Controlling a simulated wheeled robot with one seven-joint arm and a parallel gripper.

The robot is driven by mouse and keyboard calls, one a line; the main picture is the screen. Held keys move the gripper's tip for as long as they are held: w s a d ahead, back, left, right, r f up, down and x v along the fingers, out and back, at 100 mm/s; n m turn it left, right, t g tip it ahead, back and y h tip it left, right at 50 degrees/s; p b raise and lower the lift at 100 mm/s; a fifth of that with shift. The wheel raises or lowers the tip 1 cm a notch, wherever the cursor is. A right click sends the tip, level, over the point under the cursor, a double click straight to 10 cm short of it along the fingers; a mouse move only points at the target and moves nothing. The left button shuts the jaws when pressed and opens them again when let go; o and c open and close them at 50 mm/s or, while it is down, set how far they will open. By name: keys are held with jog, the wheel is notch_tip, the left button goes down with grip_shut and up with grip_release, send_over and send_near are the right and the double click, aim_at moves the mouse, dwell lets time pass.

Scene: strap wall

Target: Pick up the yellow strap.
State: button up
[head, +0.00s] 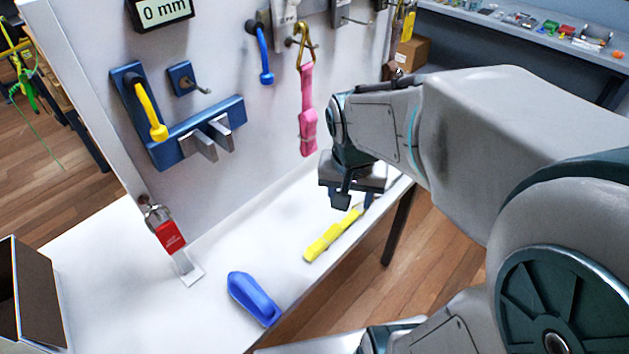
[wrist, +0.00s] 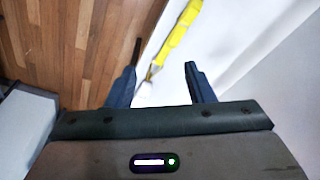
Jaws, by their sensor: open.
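The yellow strap (head: 330,237) lies on the white table near its right front edge in the head view. It runs diagonally, and its far end passes behind or under my gripper (head: 349,200). In the wrist view the yellow strap (wrist: 180,30) stretches from the top toward the gap between the fingers and ends in a metal and whitish end piece (wrist: 147,87). My gripper (wrist: 163,85) is open, with its two dark fingers apart and nothing held between them. From these views I cannot tell the exact height of the fingers over the strap.
A blue strap bundle (head: 253,298) lies nearby on the white table (head: 110,275). A pink strap (head: 307,110) hangs on the wall board behind. The table edge drops to wooden floor.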

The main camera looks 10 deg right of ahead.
jog(key=w+f+m+g+y, duration=0.1)
jog(key=w+f+m+g, duration=0.1)
jog(key=w+f+m, duration=0.55)
jog(key=n+b, duration=0.1)
send_over(333, 231)
jog(key=f, duration=1)
jog(key=shift+w+f, duration=0.25)
jog(key=shift+f, duration=0.05)
jog(key=shift+s+f, duration=0.15)
jog(key=shift+f, duration=1.2)
jog(key=shift+s+f, duration=0.1)
jog(key=shift+f, duration=1.25)
grip_shut()
